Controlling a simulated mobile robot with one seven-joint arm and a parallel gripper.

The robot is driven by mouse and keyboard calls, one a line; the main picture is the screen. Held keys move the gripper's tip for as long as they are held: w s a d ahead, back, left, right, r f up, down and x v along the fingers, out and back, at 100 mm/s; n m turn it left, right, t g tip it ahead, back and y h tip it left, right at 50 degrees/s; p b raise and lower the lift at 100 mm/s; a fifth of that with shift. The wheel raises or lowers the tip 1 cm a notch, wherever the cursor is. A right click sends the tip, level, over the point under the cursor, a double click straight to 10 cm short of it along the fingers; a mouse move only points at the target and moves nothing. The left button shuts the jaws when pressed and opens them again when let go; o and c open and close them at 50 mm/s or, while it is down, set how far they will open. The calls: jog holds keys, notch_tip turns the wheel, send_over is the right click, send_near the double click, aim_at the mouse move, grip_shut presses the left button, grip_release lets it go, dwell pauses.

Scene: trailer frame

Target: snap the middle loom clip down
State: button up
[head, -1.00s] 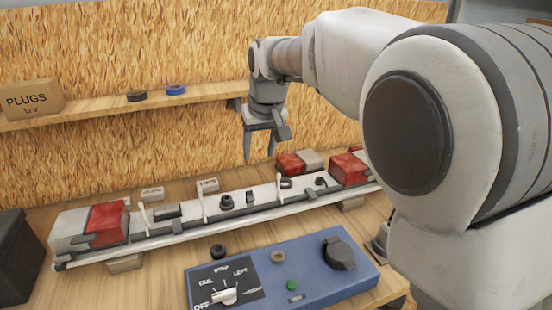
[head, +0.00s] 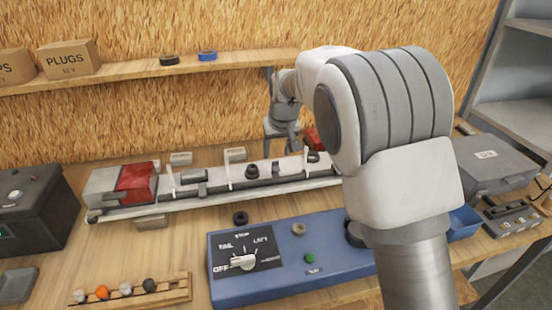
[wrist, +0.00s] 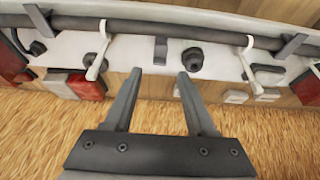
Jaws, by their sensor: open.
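The pale trailer frame rail (head: 215,192) lies along the bench with a dark loom on it. The white middle loom clip (head: 228,168) stands up from the rail; in the wrist view, seen from the other side, it is right of my fingers (wrist: 248,60). Another white clip (head: 172,183) stands to its left and a third (head: 306,158) to its right, also in the wrist view (wrist: 98,55). My gripper (head: 281,152) is open and empty, right of the middle clip. In the wrist view its fingers (wrist: 159,74) point at the rail between the middle and right clips.
A black grommet (head: 252,172) sits on the rail between my gripper and the middle clip. A red lamp (head: 136,183) is at the rail's left end. A blue switch box (head: 290,262) stands in front. Behind are a wallboard and a shelf (head: 120,72) with boxes.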

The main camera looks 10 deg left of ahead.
aim_at(276, 167)
jog(key=shift+x, duration=2.05)
grip_shut()
